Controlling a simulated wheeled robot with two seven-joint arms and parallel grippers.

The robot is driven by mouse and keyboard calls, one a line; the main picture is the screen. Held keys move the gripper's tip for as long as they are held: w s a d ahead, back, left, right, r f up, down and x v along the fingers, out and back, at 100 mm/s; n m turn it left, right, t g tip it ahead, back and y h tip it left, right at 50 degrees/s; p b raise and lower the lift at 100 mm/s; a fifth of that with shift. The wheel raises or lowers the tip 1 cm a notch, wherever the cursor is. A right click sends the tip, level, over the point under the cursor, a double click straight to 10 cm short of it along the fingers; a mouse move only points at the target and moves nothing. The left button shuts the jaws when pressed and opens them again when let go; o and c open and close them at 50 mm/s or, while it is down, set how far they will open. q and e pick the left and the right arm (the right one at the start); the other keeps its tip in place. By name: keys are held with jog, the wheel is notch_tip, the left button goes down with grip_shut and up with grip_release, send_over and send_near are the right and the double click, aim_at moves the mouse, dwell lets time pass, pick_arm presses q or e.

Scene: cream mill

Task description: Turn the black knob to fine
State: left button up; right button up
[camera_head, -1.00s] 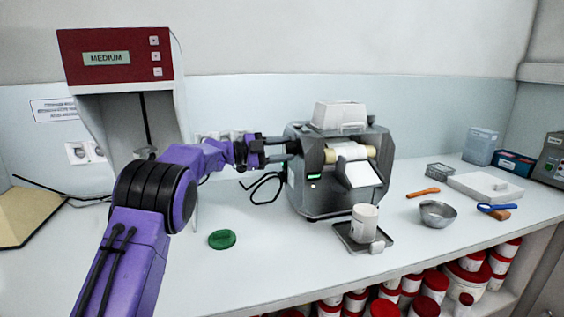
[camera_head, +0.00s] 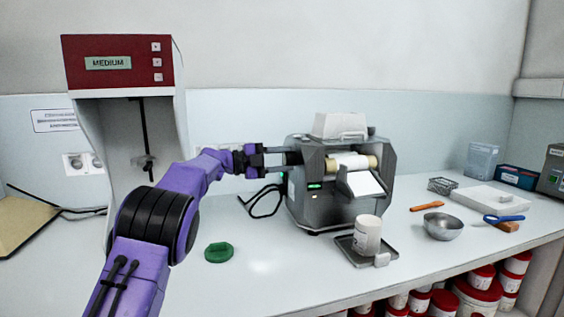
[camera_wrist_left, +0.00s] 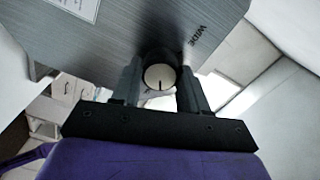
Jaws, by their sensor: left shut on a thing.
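The grey mill (camera_head: 325,205) stands on the bench in the head view, with rollers in front and a lit green display. My left gripper (camera_head: 288,158) is at the mill's left side in the head view. In the left wrist view, the black knob (camera_wrist_left: 159,75) has a pale round face with a dark pointer line pointing down in the picture. My left gripper (camera_wrist_left: 160,88) is shut on the knob, one finger on each side. The word WIDE is printed on the mill's side to the upper right of the knob. My right gripper is not in view.
A machine with a red panel (camera_head: 115,45) reading MEDIUM stands at the left. A white jar (camera_head: 367,236) stands on a small tray (camera_head: 346,250) before the mill. A green lid (camera_head: 219,252), a steel bowl (camera_head: 442,226) and a black cable (camera_head: 265,197) lie on the bench.

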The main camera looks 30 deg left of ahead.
pick_arm(q)
jog(key=o, duration=1.1)
jog(key=shift+w, duration=0.1)
jog(key=shift+c, duration=0.2)
jog(key=b+v, duration=0.1)
jog(key=v, duration=0.6)
jog(key=shift+s+a+b, duration=0.15)
jog(key=shift+s+b, duration=0.05)
jog(key=shift+b, duration=0.15)
